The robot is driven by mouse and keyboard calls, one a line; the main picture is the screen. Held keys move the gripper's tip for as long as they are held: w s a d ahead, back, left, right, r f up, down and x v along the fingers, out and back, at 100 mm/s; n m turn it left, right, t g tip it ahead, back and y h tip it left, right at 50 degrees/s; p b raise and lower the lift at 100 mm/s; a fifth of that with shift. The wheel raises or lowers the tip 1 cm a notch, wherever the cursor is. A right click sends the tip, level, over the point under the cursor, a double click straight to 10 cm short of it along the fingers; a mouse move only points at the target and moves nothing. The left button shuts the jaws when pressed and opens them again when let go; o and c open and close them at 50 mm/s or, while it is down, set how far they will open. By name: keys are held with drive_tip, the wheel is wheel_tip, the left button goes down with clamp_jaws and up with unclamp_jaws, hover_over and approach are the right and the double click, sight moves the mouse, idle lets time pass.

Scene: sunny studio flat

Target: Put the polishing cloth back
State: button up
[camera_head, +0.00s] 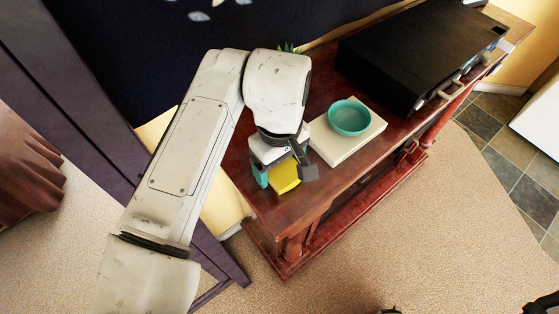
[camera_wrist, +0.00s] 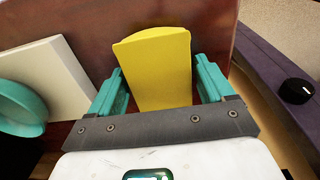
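The yellow polishing cloth (camera_head: 284,177), a folded-looking piece, shows under my gripper at the near left end of the red-brown wooden table. In the wrist view the cloth (camera_wrist: 155,70) lies between my two teal fingers. My gripper (camera_head: 282,180) points down at the table, and it also shows in the wrist view (camera_wrist: 160,80). The fingers stand wide apart, one at each side of the cloth, very close to its edges. I cannot tell whether they press on it, or whether the cloth rests on the table. The arm hides part of the table.
A cream square board (camera_head: 328,145) with a teal bowl (camera_head: 349,118) on it is close beside my gripper. A black flat box (camera_head: 415,55) fills the far right of the table (camera_head: 335,178). A dark purple frame (camera_head: 85,85) stands at the left.

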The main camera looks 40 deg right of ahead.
drive_tip(key=o, duration=0.3)
drive_tip(key=shift+r, duration=0.1)
wheel_tip(320, 180, up, 12)
idle(0.5)
idle(0.5)
